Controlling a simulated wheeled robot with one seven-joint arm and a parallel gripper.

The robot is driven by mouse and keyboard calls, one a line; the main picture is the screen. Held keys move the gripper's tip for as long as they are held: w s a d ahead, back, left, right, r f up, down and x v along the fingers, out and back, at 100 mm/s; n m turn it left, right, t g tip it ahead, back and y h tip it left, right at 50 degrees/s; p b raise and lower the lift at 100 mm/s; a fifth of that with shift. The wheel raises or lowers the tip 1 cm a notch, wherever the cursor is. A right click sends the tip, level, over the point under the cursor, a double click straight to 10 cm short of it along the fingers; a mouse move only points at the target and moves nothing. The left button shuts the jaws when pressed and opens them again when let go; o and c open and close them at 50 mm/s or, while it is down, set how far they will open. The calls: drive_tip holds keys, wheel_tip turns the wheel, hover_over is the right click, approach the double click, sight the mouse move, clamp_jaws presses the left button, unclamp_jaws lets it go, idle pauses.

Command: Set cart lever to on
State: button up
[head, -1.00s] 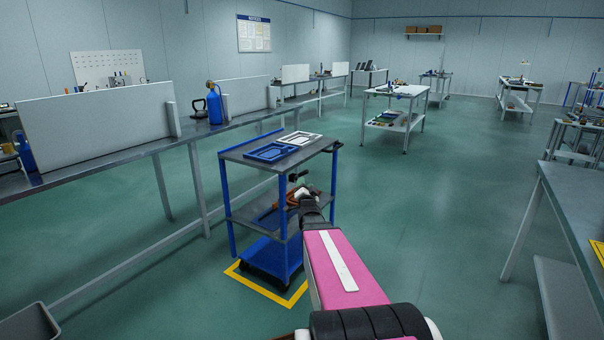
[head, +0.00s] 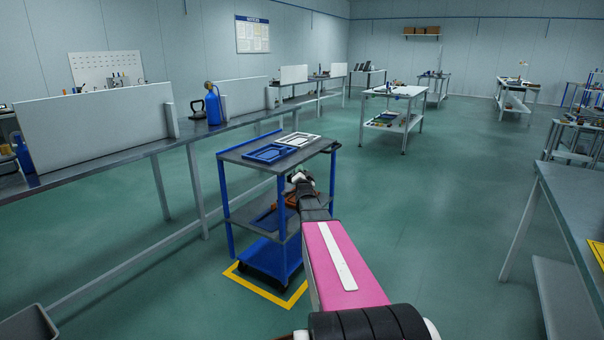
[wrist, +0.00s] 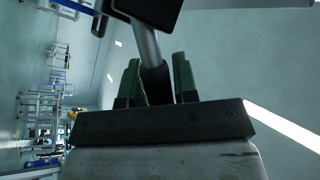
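The cart (head: 230,154) has blue legs, grey shelves and a blue base, and stands left of centre in the head view. My gripper (head: 299,178) is at the cart's right side, just below its top shelf. In the wrist view the cart lever (wrist: 148,45) is a grey rod with a dark grip, coming down from a black block at the top. The two dark green fingers of my gripper (wrist: 156,82) stand close on either side of the grip and look shut on it. The lever is too small and hidden to make out in the head view.
A blue frame and a white frame (head: 297,140) lie on the cart's top. Yellow floor tape (head: 268,296) edges the cart's spot. A long bench (head: 130,152) runs behind it on the left, and a grey table (head: 575,205) stands at right. The floor between is clear.

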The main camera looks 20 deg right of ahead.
clamp_jaws()
drive_tip(key=shift+f, duration=0.1)
wheel_tip(320, 180, down, 7)
drive_tip(key=m+g+h, duration=0.6)
drive_tip(key=m+h, duration=1)
drive_tip(key=m, duration=0.7)
drive_tip(key=shift+s+d+m+g, duration=0.3)
drive_tip(key=shift+s+d+m, duration=0.05)
drive_tip(key=shift+s+m, duration=0.05)
drive_tip(key=shift+m, duration=0.3)
drive_tip(key=shift+o, duration=2.4)
unclamp_jaws()
